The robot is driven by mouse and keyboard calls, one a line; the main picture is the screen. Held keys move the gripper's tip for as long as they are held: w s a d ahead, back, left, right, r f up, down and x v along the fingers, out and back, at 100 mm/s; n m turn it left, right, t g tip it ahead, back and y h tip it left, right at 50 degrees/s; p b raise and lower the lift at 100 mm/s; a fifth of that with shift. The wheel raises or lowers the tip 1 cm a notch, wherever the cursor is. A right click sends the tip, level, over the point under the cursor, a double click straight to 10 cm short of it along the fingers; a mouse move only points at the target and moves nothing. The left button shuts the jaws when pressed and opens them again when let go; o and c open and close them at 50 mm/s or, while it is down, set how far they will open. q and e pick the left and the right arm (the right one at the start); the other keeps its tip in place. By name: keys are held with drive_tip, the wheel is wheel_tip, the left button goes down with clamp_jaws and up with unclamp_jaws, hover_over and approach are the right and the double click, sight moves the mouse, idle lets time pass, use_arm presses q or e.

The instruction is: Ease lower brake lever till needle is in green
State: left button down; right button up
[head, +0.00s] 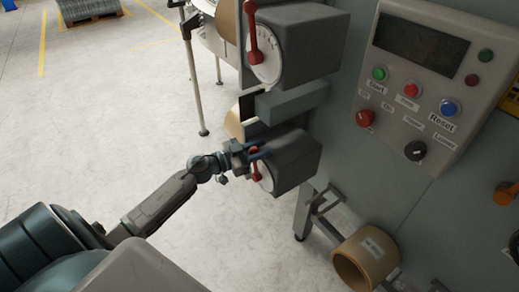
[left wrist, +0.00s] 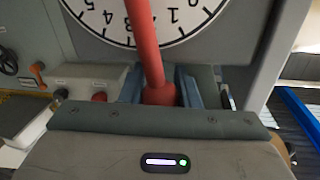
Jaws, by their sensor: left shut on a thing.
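The lower brake lever (left wrist: 145,45) is a red rod in front of a white numbered dial (left wrist: 105,18) in the left wrist view. In the head view the lower brake unit is a dark grey box (head: 293,160) with a white dial (head: 266,177) on its left face. My left gripper (head: 250,153) is at this box, shut on the red lever. The left wrist view shows its fingers (left wrist: 160,92) on both sides of the lever's thick red end. No green zone or needle can be made out. My right gripper is not in view.
The upper brake unit (head: 305,45) with its own red lever (head: 254,40) is directly above. A control panel (head: 430,75) with buttons is at the right. A brown roll (head: 365,258) sits low on the right. Open floor (head: 110,120) lies to the left.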

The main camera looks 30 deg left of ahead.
use_arm(q)
drive_tip(key=shift+w+a+r+n+p, duration=0.15)
drive_tip(key=shift+a+n+p, duration=0.15)
drive_tip(key=shift+p, duration=0.3)
drive_tip(key=shift+w+a+f+n+p, duration=0.1)
drive_tip(key=shift+a+f+n+p, duration=0.1)
drive_tip(key=shift+a+n+p, duration=0.15)
drive_tip(key=shift+f, duration=0.1)
drive_tip(key=shift+d, duration=0.1)
drive_tip(key=c, duration=1.3)
unclamp_jaws()
drive_tip(key=shift+o, duration=1)
